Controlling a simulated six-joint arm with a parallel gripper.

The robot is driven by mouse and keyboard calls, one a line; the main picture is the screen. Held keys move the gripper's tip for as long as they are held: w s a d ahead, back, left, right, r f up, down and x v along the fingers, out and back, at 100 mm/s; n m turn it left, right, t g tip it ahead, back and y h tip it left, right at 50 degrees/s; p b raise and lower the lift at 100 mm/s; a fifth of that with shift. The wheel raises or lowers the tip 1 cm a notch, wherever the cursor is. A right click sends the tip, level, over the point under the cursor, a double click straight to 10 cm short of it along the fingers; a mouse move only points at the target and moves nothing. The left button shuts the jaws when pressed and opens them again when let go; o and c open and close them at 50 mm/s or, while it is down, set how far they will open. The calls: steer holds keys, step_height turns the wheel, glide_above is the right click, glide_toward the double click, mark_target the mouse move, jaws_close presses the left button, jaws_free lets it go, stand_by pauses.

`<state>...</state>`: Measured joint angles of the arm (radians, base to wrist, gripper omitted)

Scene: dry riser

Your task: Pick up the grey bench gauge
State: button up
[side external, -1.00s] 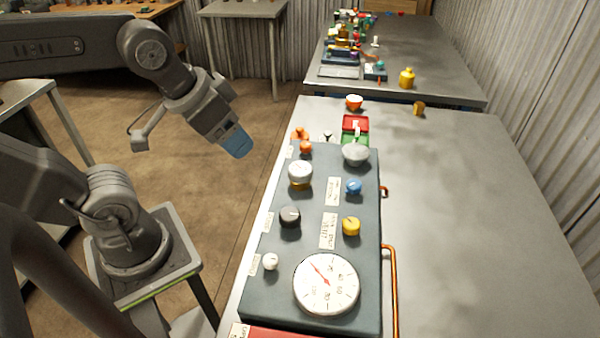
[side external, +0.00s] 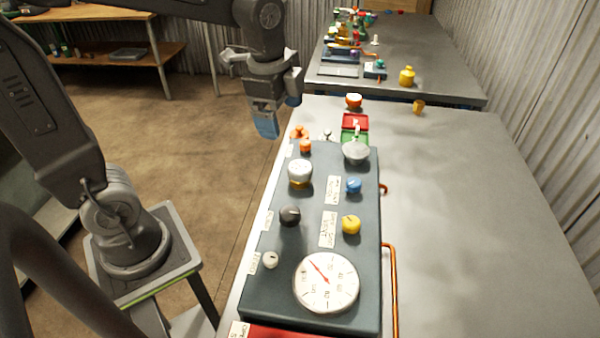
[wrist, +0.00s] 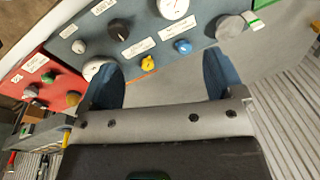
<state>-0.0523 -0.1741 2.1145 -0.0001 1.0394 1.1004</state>
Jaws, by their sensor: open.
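A rounded grey piece (side external: 356,152), which appears to be the grey bench gauge, sits at the far right corner of the dark panel (side external: 315,210). In the wrist view it is a grey disc (wrist: 229,27) at the panel's edge; I see no dial markings on it. My gripper (side external: 266,125) is up in the air at the panel's far left, apart from the grey piece and left of it in the side view. In the wrist view my gripper (wrist: 164,82) has its blue-tipped fingers wide apart with nothing between them.
The panel carries a large white dial (side external: 326,283), a smaller white gauge (side external: 300,172), and black (side external: 290,216), blue (side external: 353,186) and yellow (side external: 351,225) knobs. Red (side external: 355,123) and green pieces stand just behind the grey piece. The bench (side external: 450,220) is clear on the right.

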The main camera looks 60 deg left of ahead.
mark_target(300, 166)
steer(key=w+f+m, duration=0.1)
steer(key=f+m, duration=0.1)
steer(key=f, duration=0.3)
steer(key=w+f+m+g, duration=0.1)
steer(key=w+f+m, duration=0.1)
steer(key=f, duration=0.4)
steer(key=w+a+f+m, duration=0.1)
steer(key=w+f+m, duration=0.1)
steer(key=f, duration=0.4)
steer(key=shift+f+g, duration=0.2)
steer(key=shift+g, duration=0.2)
steer(key=c, duration=1.1)
steer(key=shift+r, duration=0.1)
steer(key=shift+c, duration=0.2)
